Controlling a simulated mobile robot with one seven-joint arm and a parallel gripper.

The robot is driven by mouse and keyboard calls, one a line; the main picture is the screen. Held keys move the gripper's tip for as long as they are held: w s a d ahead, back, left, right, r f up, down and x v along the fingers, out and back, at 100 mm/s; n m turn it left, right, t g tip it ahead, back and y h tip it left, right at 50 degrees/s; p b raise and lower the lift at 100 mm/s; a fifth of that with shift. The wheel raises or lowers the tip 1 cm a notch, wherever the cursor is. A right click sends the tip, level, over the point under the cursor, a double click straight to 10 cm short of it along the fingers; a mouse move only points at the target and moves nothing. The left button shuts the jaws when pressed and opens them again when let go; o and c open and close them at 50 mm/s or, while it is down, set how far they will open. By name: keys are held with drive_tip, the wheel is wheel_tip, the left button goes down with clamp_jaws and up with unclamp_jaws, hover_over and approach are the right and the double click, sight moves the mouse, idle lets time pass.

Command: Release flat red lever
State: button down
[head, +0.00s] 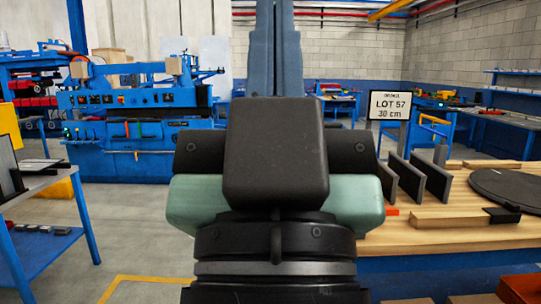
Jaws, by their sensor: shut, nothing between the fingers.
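My gripper (275,12) fills the middle of the head view, seen from behind. Its two blue-grey fingers point up and away and lie together along a central seam, with nothing between them. A small flat orange-red piece (392,211) lies on the wooden workbench top (385,241), just right of the gripper body. It is partly hidden, and I cannot tell whether it is the flat red lever. No other clear lever shows on the bench. The gripper is not seen touching it. My gripper and wrist hide the bench's left part.
Upright dark panels (433,181), a wooden bar (455,219) with a black end and a dark round disc (508,189) are on the bench. A sign (390,106) reads LOT 57, 30 cm. A blue machine (135,155) and blue-legged table (35,185) stand left; floor between is open.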

wheel_tip(320, 180, up, 20)
drive_tip(key=p, duration=1.8)
drive_tip(key=shift+r, duration=0.25)
